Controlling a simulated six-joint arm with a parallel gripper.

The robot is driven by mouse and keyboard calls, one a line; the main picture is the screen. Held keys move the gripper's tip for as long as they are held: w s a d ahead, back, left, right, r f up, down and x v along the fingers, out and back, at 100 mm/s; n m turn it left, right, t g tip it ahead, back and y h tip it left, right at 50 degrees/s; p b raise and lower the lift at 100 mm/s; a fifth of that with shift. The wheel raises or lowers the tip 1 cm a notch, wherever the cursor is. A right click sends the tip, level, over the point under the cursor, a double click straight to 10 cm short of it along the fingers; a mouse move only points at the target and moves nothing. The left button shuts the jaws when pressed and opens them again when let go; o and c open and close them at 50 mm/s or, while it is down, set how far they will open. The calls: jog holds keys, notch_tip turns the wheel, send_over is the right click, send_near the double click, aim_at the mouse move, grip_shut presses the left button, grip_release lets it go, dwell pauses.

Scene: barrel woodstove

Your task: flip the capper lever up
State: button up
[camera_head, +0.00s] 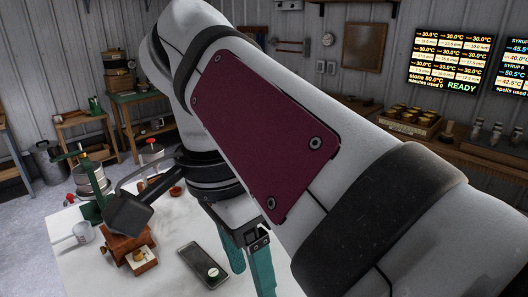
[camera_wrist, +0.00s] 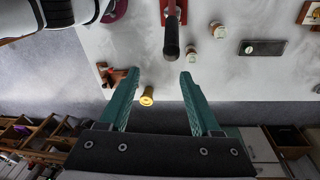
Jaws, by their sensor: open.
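In the wrist view a lever with a dark grip (camera_wrist: 172,38) extends from a red part at the top edge; I take it for the capper lever. Its grip end lies just ahead of my gripper (camera_wrist: 161,74), roughly between the lines of the two teal fingers. The fingers are apart, with nothing held between them. I cannot tell the height gap between the grip and the fingertips. In the head view my gripper (camera_head: 248,260) points down over the white table, and my arm covers much of the middle. I cannot make out the lever there.
A brass cylinder (camera_wrist: 147,96) shows beside the left finger. A dark flat device (camera_head: 203,266) and a wooden box with a drawer (camera_head: 130,247) stand on the white table (camera_head: 85,262). A green-framed press (camera_head: 88,180) stands at the left. A small jar (camera_wrist: 218,30) is right of the lever.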

jog(key=shift+w+a+r+g+y, duration=0.2)
jog(key=shift+w+a+g+y, duration=0.2)
jog(key=shift+w+a+y, duration=0.25)
jog(key=shift+s+a+f, duration=0.1)
jog(key=shift+a+f, duration=0.05)
jog(key=shift+f, duration=0.2)
jog(key=f, duration=1)
jog(key=s+f, duration=0.1)
jog(key=f, duration=0.4)
jog(key=shift+d, duration=0.3)
jog(key=shift+r, duration=0.1)
grip_shut()
